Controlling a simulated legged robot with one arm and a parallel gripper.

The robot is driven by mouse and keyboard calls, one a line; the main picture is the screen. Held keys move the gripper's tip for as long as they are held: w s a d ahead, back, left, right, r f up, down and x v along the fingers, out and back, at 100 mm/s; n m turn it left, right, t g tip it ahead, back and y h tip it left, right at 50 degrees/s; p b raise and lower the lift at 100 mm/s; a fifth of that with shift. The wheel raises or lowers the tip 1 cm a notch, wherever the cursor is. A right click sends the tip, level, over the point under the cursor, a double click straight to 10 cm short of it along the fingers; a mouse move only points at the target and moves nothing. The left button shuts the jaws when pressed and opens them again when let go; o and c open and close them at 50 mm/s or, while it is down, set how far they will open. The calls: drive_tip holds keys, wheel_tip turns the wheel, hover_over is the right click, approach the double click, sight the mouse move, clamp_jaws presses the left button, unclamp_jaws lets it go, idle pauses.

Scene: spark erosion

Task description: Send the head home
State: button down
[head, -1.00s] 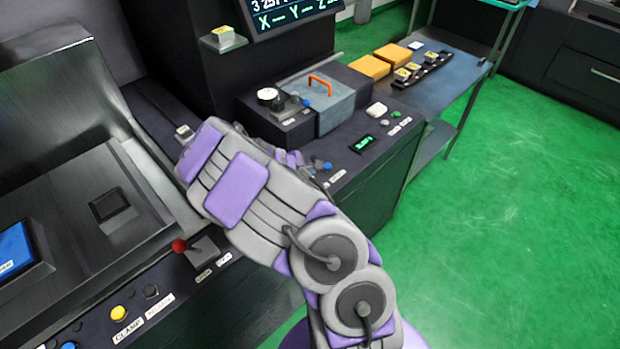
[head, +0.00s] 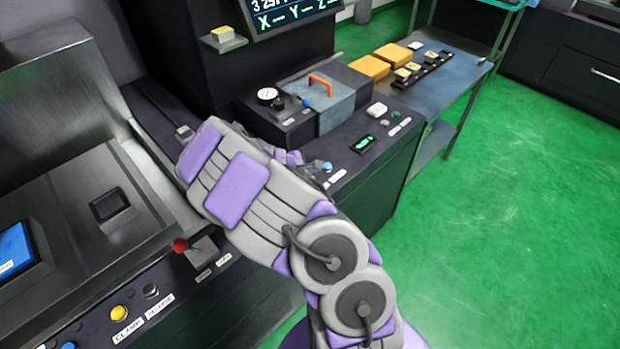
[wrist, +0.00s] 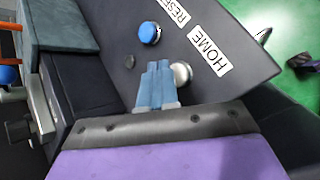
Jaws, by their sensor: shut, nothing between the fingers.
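The HOME label (wrist: 209,50) is on the dark panel in the wrist view. A round silver-white button (wrist: 182,73) sits beside it. My gripper (wrist: 158,66) is shut and empty, its blue-grey fingertips just left of that button and overlapping its edge in the picture. I cannot tell whether they touch it. A blue button (wrist: 149,33) sits above, by the RESET label (wrist: 174,12). In the head view the blue button (head: 326,167) shows beyond my arm, while my wrist hides most of the fingers and the silver button.
A grey block with an orange handle (head: 320,84) and a dial gauge (head: 267,94) stand behind the panel. A red-knobbed lever (head: 180,245) is on the near machine. A side table (head: 455,75) holds yellow blocks. Green floor is clear at right.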

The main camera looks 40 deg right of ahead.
drive_tip(key=shift+f, duration=0.15)
drive_tip(key=shift+f, duration=0.25)
drive_tip(key=shift+f+b, duration=0.45)
drive_tip(key=shift+b, duration=0.1)
idle(0.7)
drive_tip(key=shift+r, duration=0.15)
drive_tip(key=shift+r+p, duration=0.75)
drive_tip(key=shift+r, duration=0.05)
